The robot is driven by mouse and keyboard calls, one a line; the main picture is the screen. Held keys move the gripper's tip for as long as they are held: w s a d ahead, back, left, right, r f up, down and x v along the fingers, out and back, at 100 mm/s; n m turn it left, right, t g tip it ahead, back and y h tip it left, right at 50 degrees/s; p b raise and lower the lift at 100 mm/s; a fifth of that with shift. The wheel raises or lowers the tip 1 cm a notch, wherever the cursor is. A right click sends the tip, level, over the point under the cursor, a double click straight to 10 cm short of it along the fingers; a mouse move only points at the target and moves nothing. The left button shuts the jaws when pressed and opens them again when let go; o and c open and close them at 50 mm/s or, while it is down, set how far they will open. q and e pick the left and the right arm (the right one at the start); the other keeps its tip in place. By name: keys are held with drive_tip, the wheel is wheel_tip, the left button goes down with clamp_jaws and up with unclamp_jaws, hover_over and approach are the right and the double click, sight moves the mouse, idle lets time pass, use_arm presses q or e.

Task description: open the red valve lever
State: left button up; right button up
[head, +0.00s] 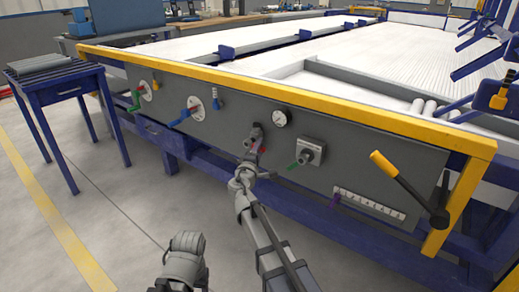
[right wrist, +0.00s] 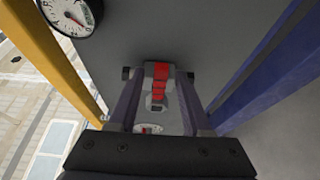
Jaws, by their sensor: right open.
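The red valve lever (right wrist: 160,82) is in the right wrist view, near the middle, on a grey valve body against the panel. My right gripper (right wrist: 158,108) is open, with one finger on each side of the lever; I cannot tell whether they touch it. In the head view, my right gripper (head: 256,135) is at the panel front, and only a small red part of the lever (head: 263,149) shows beside it. The rest of the lever is hidden there by the gripper. A part of my left arm shows at the bottom, but its gripper does not show.
The grey panel (head: 365,165) under a yellow rail (head: 300,96) also bears a green valve (head: 137,98), a blue valve (head: 187,114), a round gauge (head: 281,117), a grey switch box (head: 311,151) and a yellow-handled lever (head: 395,176). A blue side table (head: 50,85) stands at left.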

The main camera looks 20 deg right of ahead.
drive_tip(key=shift+w+d, duration=0.25)
drive_tip(key=shift+w, duration=0.2)
clamp_jaws()
drive_tip(key=shift+s, duration=0.1)
idle(1.0)
